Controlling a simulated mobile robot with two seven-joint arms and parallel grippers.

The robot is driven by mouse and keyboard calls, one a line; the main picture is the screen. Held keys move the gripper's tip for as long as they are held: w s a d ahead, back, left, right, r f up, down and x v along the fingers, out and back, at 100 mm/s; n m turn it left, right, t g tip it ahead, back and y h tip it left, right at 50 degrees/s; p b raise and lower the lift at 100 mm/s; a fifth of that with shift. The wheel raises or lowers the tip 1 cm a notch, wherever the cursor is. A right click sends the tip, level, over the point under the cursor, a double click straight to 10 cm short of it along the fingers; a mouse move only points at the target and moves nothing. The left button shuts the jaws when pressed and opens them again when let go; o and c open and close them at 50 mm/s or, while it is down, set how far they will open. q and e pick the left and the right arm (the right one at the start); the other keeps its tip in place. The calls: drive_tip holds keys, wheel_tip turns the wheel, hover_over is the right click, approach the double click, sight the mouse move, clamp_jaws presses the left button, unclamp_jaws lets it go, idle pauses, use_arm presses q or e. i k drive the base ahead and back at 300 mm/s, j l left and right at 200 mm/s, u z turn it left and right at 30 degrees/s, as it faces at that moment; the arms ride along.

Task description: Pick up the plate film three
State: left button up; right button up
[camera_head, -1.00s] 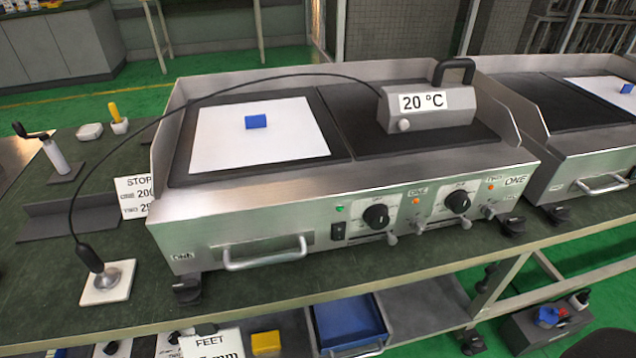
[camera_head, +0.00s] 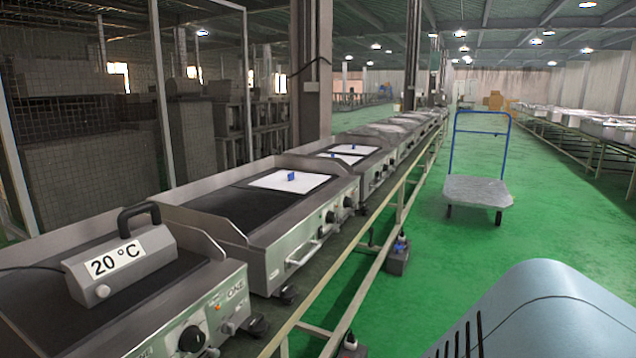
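A white plate film (camera_head: 268,179) with a blue tab (camera_head: 291,177) lies flat on the dark plate of the second griddle (camera_head: 262,262). Two more white films lie on the griddle behind it, a nearer film (camera_head: 348,160) with a small blue tab and a farther film (camera_head: 358,149). No number shows on any film, so I cannot tell which one is film three. Neither of my grippers is in view.
The nearest griddle carries a grey block (camera_head: 140,268) labelled 20 °C with a black handle. Griddles stand in a long row on a bench. A blue-handled trolley (camera_head: 477,190) stands on the open green floor to the right. Mesh fencing (camera_head: 85,150) lies at left.

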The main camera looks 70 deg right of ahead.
sight(295, 182)
drive_tip(key=z, duration=1.4)
drive_tip(key=i+l+z, duration=0.15)
drive_tip(key=l, duration=0.15)
drive_tip(key=i+l, duration=0.35)
drive_tip(key=l, duration=0.15)
drive_tip(key=i+l, duration=0.3)
drive_tip(key=l, duration=0.2)
